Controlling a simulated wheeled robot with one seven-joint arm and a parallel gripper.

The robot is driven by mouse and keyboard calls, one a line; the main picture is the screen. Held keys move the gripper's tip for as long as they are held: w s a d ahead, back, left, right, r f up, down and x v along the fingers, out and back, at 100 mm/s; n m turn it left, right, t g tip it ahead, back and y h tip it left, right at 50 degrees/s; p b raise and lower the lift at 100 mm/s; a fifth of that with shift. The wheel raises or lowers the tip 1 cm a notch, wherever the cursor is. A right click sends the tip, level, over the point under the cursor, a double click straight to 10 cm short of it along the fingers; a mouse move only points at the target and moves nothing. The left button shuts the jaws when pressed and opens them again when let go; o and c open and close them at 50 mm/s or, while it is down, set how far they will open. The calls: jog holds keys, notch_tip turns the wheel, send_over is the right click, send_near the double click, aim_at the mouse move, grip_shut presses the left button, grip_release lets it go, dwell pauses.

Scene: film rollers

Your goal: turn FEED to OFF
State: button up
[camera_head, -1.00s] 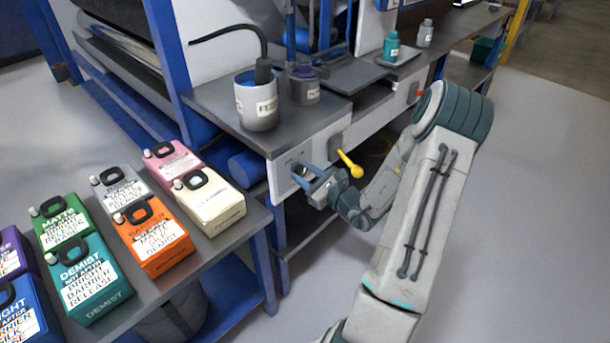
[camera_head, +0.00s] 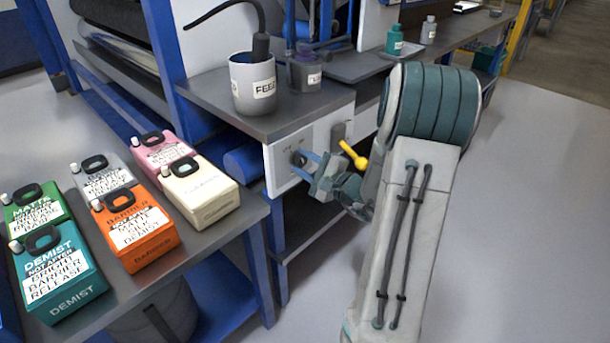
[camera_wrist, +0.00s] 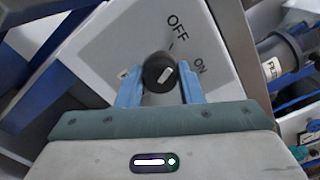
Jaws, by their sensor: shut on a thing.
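A round dark knob (camera_wrist: 158,66) with a white pointer mark sits on a light grey panel (camera_wrist: 105,48). The panel is printed OFF and ON beside the knob. In the wrist view the pointer slants up and right; which word it meets is hard to tell. My gripper (camera_wrist: 160,88) has its blue fingers on either side of the knob, shut on it. In the head view my gripper (camera_head: 306,161) is at the same panel (camera_head: 284,180), below a grey cup (camera_head: 252,98) labelled FEED. The knob is mostly hidden there by the fingers.
A yellow lever (camera_head: 353,155) sticks out just right of my gripper. A purple-topped jar (camera_head: 305,75) stands on the bench above. Colourful jugs, one cream (camera_head: 200,192), one orange (camera_head: 135,232), stand on the left table. The floor at right is free.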

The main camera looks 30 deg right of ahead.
jog(key=shift+f+n+b, duration=0.1)
jog(key=shift+n+b, duration=0.7)
jog(key=shift+b, duration=0.25)
jog(key=o, duration=1)
jog(key=shift+c, duration=0.2)
jog(key=p+v, duration=0.1)
jog(key=v, duration=1.3)
jog(key=shift+p, duration=0.4)
jog(key=shift+w, duration=0.1)
